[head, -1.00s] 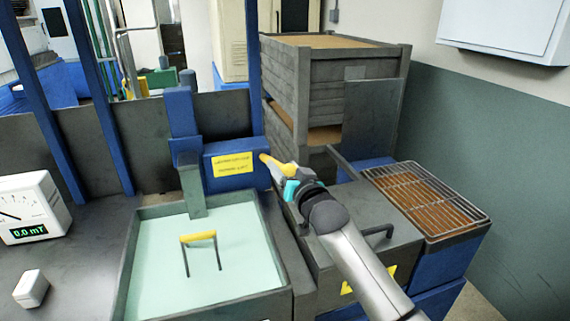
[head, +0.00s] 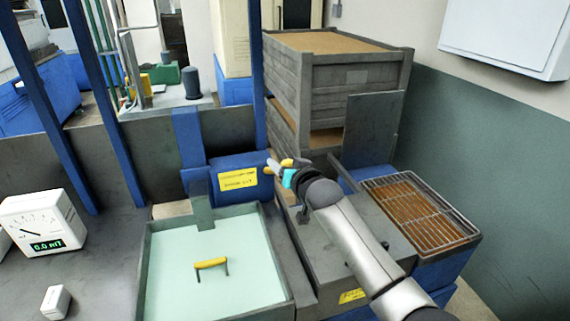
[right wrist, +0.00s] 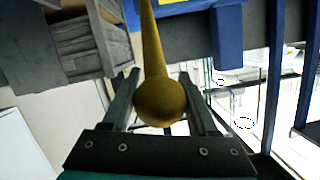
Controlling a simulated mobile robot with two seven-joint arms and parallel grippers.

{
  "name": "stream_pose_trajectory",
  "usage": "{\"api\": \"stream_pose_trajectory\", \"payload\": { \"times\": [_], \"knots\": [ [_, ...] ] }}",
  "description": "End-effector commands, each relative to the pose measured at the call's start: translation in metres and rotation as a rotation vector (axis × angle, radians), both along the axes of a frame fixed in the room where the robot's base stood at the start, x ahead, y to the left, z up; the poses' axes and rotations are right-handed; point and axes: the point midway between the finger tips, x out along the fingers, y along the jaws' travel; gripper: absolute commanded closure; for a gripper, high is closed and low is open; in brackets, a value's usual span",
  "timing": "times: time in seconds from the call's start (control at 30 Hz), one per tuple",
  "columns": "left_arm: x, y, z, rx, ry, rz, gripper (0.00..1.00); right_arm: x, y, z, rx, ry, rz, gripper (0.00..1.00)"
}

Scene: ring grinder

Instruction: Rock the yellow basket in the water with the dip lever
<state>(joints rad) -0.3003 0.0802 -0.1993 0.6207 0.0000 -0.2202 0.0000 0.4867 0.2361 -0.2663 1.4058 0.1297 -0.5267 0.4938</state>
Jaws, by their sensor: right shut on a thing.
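The water tank (head: 291,262) holds pale green water. The yellow-topped handle of the basket (head: 210,263) stands just above the water; the rest of the basket is not visible. A grey bracket (head: 199,210) hangs at the tank's back edge, below a blue post (head: 187,140). My right gripper (head: 283,170) is beside the blue housing with the yellow label (head: 238,179). In the right wrist view, the gripper (right wrist: 160,78) is shut on the yellow dip lever (right wrist: 160,100), its round knob between the fingers. My left gripper is out of view.
A white meter (head: 45,222) reading 0.0 mT and a small white box (head: 55,302) stand left of the tank. A wire rack (head: 420,212) lies at right. Stacked grey crates (head: 335,85) stand behind my right arm.

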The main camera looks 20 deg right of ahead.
Motion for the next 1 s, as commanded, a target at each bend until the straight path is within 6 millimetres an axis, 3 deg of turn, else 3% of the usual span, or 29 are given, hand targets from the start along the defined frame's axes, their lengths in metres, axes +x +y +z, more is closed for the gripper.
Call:
{"api": "stream_pose_trajectory", "payload": {
  "times": [0.03, 0.1, 0.5, 0.53, 0.77, 1.0],
  "knots": [
    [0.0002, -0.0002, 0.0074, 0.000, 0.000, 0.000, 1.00, 0.0038, 0.0001, 0.0155, 0.002, -0.017, 0.000, 1.00],
    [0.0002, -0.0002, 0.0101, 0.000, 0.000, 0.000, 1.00, 0.0057, 0.0000, 0.0193, 0.003, -0.017, 0.000, 1.00],
    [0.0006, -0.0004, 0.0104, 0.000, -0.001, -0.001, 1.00, 0.0071, 0.0000, 0.0204, 0.002, -0.017, 0.000, 1.00],
    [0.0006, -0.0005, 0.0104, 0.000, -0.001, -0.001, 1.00, 0.0071, 0.0000, 0.0204, 0.002, -0.017, 0.000, 0.39],
    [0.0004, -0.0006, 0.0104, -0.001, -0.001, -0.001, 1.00, 0.0063, 0.0000, 0.0180, 0.002, -0.012, 0.001, 0.13],
    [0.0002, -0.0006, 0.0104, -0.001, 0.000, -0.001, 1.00, 0.0057, 0.0000, 0.0166, 0.001, -0.008, 0.001, 0.12]
  ]
}}
